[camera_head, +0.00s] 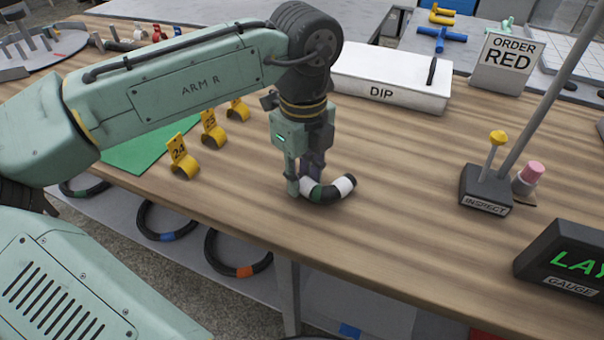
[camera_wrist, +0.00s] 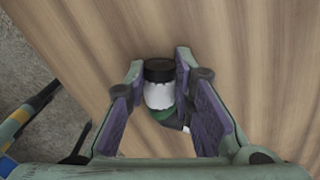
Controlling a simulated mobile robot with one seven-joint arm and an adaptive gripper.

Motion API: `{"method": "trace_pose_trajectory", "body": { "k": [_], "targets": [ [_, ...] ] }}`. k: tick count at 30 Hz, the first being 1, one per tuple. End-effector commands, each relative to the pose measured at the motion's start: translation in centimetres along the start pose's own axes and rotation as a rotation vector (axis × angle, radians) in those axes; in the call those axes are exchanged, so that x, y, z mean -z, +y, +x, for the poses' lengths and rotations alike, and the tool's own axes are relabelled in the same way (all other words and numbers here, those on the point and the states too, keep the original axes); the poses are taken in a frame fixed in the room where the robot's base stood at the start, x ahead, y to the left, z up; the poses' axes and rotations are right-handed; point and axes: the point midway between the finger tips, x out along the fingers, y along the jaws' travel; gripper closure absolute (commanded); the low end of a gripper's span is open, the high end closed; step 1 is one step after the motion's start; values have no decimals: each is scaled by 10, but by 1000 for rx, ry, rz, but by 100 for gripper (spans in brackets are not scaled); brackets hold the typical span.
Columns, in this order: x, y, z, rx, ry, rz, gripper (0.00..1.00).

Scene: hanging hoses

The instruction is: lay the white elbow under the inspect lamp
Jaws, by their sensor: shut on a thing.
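The white elbow (camera_head: 340,185) is a short curved black piece with white bands and a green part. My gripper (camera_head: 306,190) points down near the table's front edge and is shut on one end of the elbow; the other end sticks out to the right. In the wrist view the elbow (camera_wrist: 158,95) sits between the two fingers of my gripper (camera_wrist: 160,90). I cannot tell whether it touches the table. The inspect stand (camera_head: 485,190), labelled INSPECT, is to the right, with a slanting pole; its lamp head is out of view.
The wooden table (camera_head: 400,240) is bare between my gripper and the inspect stand. A yellow-knobbed lever (camera_head: 497,138) and a pink-topped piece (camera_head: 530,172) are at the stand. A GAUGE box (camera_head: 570,260) is front right; a white DIP box (camera_head: 390,85) is behind. Yellow numbered clips (camera_head: 181,158) stand left.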

Motion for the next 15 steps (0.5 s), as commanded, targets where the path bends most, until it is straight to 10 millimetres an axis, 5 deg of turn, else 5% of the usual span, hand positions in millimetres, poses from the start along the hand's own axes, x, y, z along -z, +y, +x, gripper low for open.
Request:
{"method": "trace_pose_trajectory", "body": {
  "k": [9, 10, 15],
  "targets": [
    [1, 0, 4, -1, 2, 2, 100],
    [1, 0, 5, -1, 2, 2, 77],
    [0, 0, 4, -1, 1, 1, 66]
  ]
}}
